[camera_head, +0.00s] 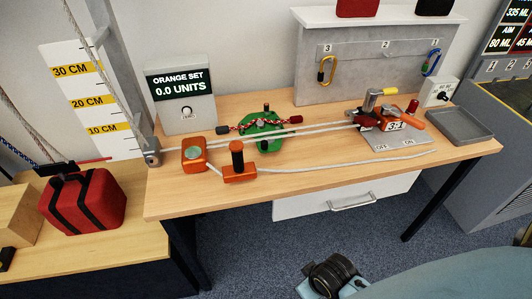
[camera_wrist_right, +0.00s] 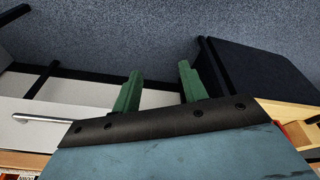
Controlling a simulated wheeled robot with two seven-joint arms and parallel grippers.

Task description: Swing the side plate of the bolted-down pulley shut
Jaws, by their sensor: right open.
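An orange pulley block (camera_head: 194,154) with a round pale disc on its face sits at the left of the bench, with pale rope running from it. Beside it is an orange block (camera_head: 239,172) with an upright black handle. A green plate (camera_head: 264,133) behind them has a red-and-black cord across it. I cannot tell for certain which part is the bolted-down pulley, or how its side plate stands. My right gripper (camera_wrist_right: 158,90) shows in the right wrist view, its green fingers apart and empty, away from the benchtop parts. My left gripper is not in view.
The bench (camera_head: 330,180) has clear wood along its front. A 3:1 device (camera_head: 385,120) with a yellow handle stands on a grey ON/OFF plate at right, near a grey tray (camera_head: 460,125). A display box (camera_head: 182,95) stands behind. A red bag (camera_head: 84,203) is at left.

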